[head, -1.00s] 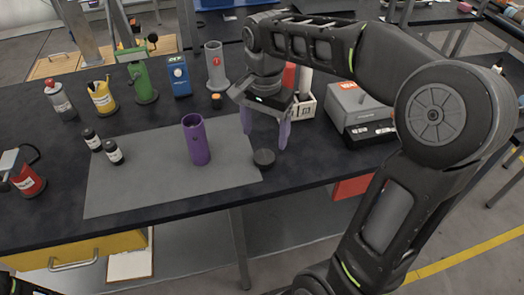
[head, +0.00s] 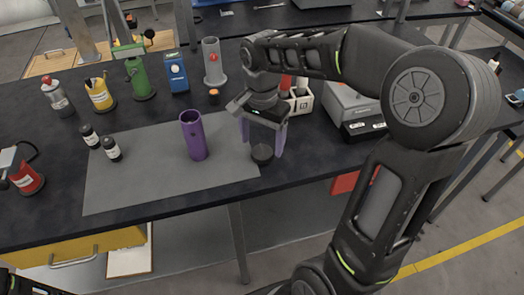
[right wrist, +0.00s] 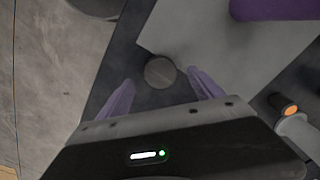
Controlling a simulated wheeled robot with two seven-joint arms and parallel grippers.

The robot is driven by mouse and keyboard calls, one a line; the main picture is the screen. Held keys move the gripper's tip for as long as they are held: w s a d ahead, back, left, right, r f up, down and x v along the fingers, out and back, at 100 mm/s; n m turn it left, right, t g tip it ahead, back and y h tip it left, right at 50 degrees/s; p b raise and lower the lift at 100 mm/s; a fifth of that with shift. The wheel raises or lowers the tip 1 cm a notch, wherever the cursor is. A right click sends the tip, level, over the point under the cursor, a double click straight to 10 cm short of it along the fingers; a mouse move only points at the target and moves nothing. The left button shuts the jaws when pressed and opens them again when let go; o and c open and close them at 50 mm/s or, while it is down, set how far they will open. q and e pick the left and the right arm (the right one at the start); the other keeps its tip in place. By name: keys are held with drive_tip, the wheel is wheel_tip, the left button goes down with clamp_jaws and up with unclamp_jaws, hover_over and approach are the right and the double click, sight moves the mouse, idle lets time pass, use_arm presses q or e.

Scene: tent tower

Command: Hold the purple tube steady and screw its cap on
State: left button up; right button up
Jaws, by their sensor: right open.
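The purple tube (head: 194,136) stands upright and open-topped on the grey mat (head: 140,185). Part of it also shows at the top of the right wrist view (right wrist: 275,9). The dark round cap (head: 262,154) lies on the black table at the mat's right edge, right of the tube. My right gripper (head: 262,148) is open above the cap, with its purple fingers pointing down. In the right wrist view the cap (right wrist: 160,71) lies between and just ahead of the two fingertips, and no contact shows.
A grey box (head: 350,100) is right of my right gripper. The mat's front is clear.

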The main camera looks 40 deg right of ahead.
sight(262, 152)
drive_tip(key=shift+f, duration=1.6)
drive_tip(key=shift+c, duration=0.5)
drive_tip(key=c, duration=1.3)
drive_tip(key=shift+r, duration=0.1)
wheel_tip(262, 152, up, 10)
drive_tip(key=shift+f, duration=0.1)
